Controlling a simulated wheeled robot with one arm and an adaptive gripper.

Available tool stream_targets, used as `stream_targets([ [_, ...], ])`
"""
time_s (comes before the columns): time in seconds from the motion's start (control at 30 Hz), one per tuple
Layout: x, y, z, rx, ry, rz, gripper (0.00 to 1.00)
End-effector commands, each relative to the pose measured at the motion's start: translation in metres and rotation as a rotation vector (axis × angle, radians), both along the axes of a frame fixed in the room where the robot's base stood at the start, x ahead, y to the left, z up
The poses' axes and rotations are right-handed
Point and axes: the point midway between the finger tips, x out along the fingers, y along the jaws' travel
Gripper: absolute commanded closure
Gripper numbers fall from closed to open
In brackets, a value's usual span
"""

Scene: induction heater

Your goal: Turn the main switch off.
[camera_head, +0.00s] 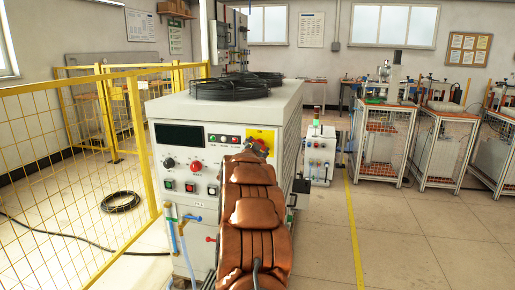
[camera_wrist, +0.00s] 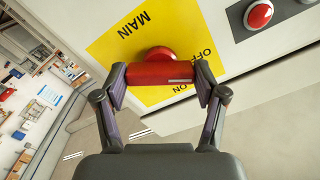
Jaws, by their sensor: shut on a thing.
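The main switch is a red handle (camera_wrist: 160,73) with a round red hub, on a yellow plate (camera_wrist: 110,48) marked MAIN, OFF and ON. In the wrist view the handle lies nearly level across the picture. My gripper (camera_wrist: 160,76) is shut on the handle, one finger at each end. The OFF and ON marks are near the right finger and partly covered, so I cannot tell which the handle points to. In the head view the yellow plate (camera_head: 262,134) is at the upper right of the heater's front, and my gripper (camera_head: 258,146) covers most of the switch.
The white heater cabinet (camera_head: 180,110) carries a black display, a red knob (camera_head: 196,167) and several buttons left of my arm. A black cable coil (camera_head: 230,87) lies on top. A yellow mesh fence (camera_head: 75,170) stands at the left.

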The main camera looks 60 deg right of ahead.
Motion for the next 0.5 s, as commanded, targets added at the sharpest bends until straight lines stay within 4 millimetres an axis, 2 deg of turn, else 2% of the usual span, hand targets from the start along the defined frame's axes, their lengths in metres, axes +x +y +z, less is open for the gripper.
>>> stream_targets([
  [0.07,-0.0001,0.0,0.0003,0.0,0.0,0.0,0.64],
  [0.1,-0.0001,0.0,0.0003,0.0,0.0,0.0,0.27],
  [0.33,0.0,0.0,0.0001,0.0,0.001,0.0,0.04],
  [0.5,0.0001,0.0,0.0001,0.0,0.001,0.0,0.04],
])
